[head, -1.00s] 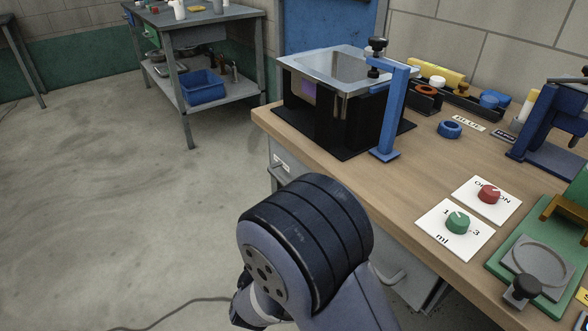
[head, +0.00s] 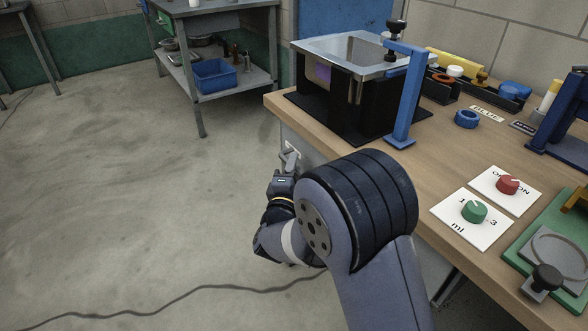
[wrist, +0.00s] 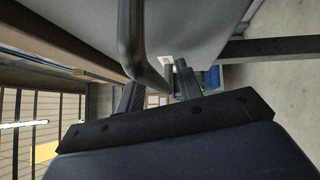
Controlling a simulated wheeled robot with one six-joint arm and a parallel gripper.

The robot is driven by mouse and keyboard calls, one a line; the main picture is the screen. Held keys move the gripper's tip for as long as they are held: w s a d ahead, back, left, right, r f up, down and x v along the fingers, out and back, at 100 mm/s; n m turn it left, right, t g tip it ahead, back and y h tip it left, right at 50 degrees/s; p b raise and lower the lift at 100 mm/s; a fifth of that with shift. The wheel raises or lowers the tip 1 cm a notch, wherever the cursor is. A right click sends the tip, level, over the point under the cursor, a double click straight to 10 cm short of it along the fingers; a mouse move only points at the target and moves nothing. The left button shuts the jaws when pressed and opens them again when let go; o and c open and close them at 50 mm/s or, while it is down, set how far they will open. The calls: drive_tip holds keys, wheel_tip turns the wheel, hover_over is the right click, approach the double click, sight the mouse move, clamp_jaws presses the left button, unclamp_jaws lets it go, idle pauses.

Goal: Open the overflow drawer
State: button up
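The grey drawer front (wrist: 195,25) under the bench fills the top of the wrist view, with a small white label on it. Its dark bar handle (wrist: 132,40) bends down to between my fingertips. In the head view only a strip of the grey front (head: 316,156) shows below the bench edge. My gripper (head: 289,158) is in front of it by the label, and my arm hides much of the front. In the wrist view, my gripper (wrist: 158,85) has its fingers apart, one on each side of the handle's lower part. I cannot tell whether they touch it.
The wooden bench (head: 420,185) carries a black stand with a metal sink tray (head: 350,48), a blue clamp post (head: 403,100), and red (head: 508,184) and green knobs (head: 474,211). A grey shelf table with a blue bin (head: 214,76) stands behind.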

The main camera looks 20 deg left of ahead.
drive_tip(key=shift+c, duration=0.4)
clamp_jaws()
drive_tip(key=s+a+p, duration=0.7)
drive_tip(key=s+a, duration=0.9)
drive_tip(key=s, duration=0.3)
drive_tip(key=shift+a, duration=0.1)
drive_tip(key=shift+o, duration=0.4)
unclamp_jaws()
